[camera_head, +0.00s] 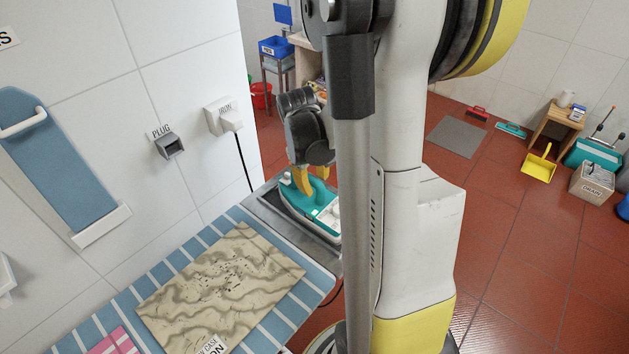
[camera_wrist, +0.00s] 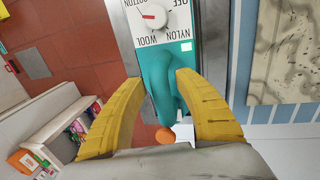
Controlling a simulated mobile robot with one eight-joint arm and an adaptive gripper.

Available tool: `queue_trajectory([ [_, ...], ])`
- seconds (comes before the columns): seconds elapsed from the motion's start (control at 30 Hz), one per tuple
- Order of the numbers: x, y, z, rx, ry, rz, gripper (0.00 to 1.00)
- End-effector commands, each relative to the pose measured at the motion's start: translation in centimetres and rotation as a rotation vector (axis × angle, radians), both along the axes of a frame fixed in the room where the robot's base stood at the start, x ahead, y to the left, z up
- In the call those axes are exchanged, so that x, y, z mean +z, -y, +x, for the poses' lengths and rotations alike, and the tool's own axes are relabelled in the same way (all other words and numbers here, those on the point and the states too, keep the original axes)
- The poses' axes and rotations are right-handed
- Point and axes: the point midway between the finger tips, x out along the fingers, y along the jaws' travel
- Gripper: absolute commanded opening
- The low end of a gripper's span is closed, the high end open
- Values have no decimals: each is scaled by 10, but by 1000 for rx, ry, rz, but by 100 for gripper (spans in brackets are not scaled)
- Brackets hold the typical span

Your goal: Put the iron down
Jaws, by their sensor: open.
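The teal and white iron (camera_head: 322,212) sits on the grey metal rest (camera_head: 268,211) at the far end of the ironing board. My gripper (camera_head: 308,180) is above the iron, with its yellow fingers reaching down at the handle. In the wrist view the fingers are open, one on each side of the iron's teal handle (camera_wrist: 176,84), and gaps show beside it. The iron's white dial plate (camera_wrist: 158,16) and an orange button (camera_wrist: 165,134) also show there. My arm hides part of the iron's right side in the head view.
The striped ironing board (camera_head: 318,281) carries a patterned cloth (camera_head: 222,285) and a pink cloth (camera_head: 112,343). A wall socket marked IRON (camera_head: 222,115) has a plug and a black cord hanging down. Red tiled floor (camera_head: 520,270) is open at right.

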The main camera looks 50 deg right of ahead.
Motion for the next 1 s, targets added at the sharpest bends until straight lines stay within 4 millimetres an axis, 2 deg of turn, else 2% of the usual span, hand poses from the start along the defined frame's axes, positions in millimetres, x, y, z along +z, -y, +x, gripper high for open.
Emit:
queue_trajectory([
  [0.17, 15, -2, 0, 1, 0, 0, 38],
  [0.4, 69, -13, -1, 1, 0, 0, 38],
  [0.6, 105, -20, -1, 1, 0, 0, 38],
  [0.7, 116, -22, -1, 0, 0, 0, 38],
  [0.87, 122, -24, -1, 0, 2, 0, 38],
  [0.93, 125, -31, -1, 3, 15, -2, 38],
  [1.0, 132, -46, -2, 8, 50, -4, 38],
])
